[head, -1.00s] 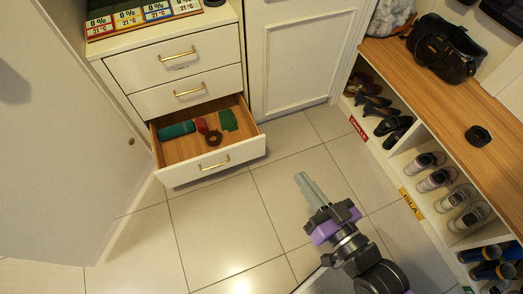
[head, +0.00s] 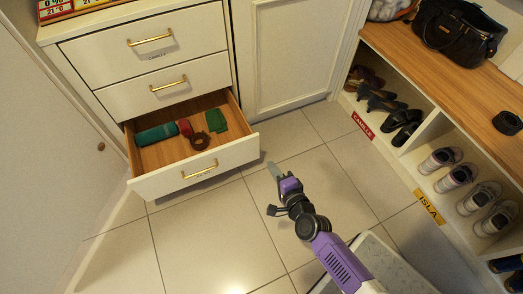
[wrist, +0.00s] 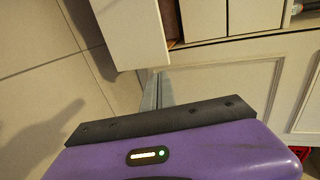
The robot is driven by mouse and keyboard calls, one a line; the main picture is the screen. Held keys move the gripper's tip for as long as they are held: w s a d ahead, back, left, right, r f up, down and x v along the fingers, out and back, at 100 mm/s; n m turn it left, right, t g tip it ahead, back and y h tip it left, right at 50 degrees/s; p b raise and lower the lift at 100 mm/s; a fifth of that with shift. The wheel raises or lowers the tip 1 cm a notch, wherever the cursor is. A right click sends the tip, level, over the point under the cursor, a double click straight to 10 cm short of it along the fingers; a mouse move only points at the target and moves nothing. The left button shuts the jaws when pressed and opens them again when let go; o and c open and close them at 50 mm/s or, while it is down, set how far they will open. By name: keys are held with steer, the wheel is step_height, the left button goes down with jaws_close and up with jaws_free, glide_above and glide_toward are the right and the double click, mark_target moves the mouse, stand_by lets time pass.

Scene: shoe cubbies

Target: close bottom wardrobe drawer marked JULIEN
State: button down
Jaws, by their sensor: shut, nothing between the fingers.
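The bottom drawer (head: 196,168) of the white chest is pulled open in the head view. Its front has a brass handle (head: 200,170) and a small label too small to read. Inside lie a teal roll (head: 157,134), a red item (head: 185,127), a dark brown ring (head: 200,142) and a green item (head: 216,121). My gripper (head: 272,169) is shut and empty, just right of the drawer front's right end and apart from it. In the wrist view, the shut fingers (wrist: 157,92) are beside a white panel end (wrist: 132,32), likely the drawer's.
Two closed drawers, the upper (head: 147,45) and middle (head: 166,86), sit above. A white cabinet door (head: 285,55) stands right of the chest. A shoe bench (head: 470,75) lines the right side, and a pale door (head: 50,140) the left. Tiled floor (head: 200,235) in front is clear.

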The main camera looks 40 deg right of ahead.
mark_target(253, 138)
steer(key=x, duration=0.4)
steer(key=b+x, duration=0.1)
steer(key=x, duration=0.4)
steer(key=r+b+x, duration=0.1)
steer(key=x, duration=0.3)
steer(key=shift+w+d, duration=0.1)
steer(key=shift+w, duration=0.3)
steer(key=shift+w+r, duration=0.1)
